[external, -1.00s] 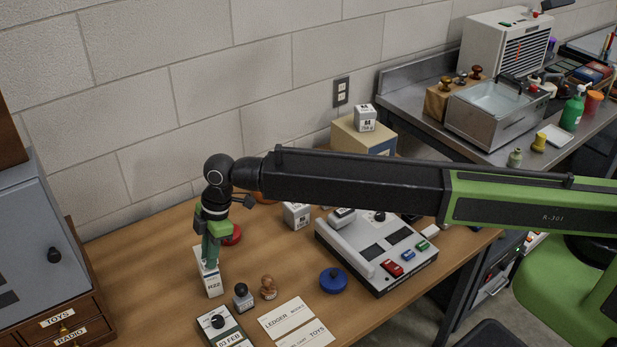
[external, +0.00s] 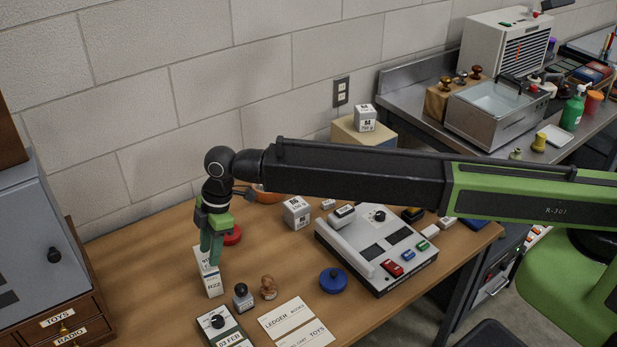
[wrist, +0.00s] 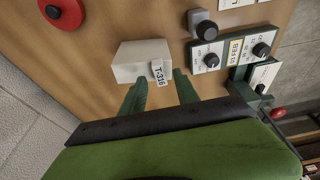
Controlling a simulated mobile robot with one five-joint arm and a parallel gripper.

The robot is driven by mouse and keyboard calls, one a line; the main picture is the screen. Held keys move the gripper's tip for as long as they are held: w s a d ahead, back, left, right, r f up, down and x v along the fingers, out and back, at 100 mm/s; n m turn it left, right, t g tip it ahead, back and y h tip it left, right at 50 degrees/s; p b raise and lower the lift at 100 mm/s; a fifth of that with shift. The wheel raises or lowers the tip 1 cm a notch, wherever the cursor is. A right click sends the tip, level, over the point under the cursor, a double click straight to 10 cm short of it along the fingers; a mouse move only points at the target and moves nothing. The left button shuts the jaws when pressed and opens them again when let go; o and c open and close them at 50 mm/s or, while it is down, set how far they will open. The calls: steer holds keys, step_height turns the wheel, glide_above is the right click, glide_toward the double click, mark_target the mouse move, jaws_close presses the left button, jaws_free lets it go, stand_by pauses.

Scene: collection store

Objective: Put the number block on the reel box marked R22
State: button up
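The reel box (external: 214,289) is a white upright box marked R22, on the wooden desk in the external view. It also shows from above as a white box (wrist: 135,60) in the wrist view. A small white number block (wrist: 158,73) marked T-316 appears to rest on the box at its edge; exact contact is hard to tell. My gripper (external: 211,257) is just above the box. In the wrist view its green fingers (wrist: 160,80) stand apart, either side of the block, apparently not pressing on it. The fingers partly hide the box top in the external view.
A black-knobbed stamp (external: 242,297), a wooden stamp (external: 268,287) and a date stamp (external: 219,325) stand near the box. A red round thing (external: 232,235) is behind it. A white cube (external: 296,212), a grey console (external: 375,250) and a blue lid (external: 333,280) are to the right.

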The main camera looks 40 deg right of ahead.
steer(key=p+v, duration=0.8)
steer(key=v, duration=0.2)
steer(key=shift+r+p, duration=0.2)
steer(key=shift+p, duration=0.15)
steer(key=w+d+m+h, duration=0.3)
steer(key=d+m, duration=0.5)
steer(key=d, duration=2.7)
steer(key=s+d+m, duration=0.3)
steer(key=d, duration=0.6)
steer(key=s+d+m, duration=0.3)
steer(key=s+d, duration=0.1)
steer(key=d, duration=0.6)
steer(key=s+d+m, duration=0.3)
steer(key=d+m, duration=0.1)
steer(key=d, duration=0.6)
steer(key=shift+s+d+f, duration=0.15)
steer(key=shift+s+f, duration=0.2)
steer(key=shift+f, duration=0.1)
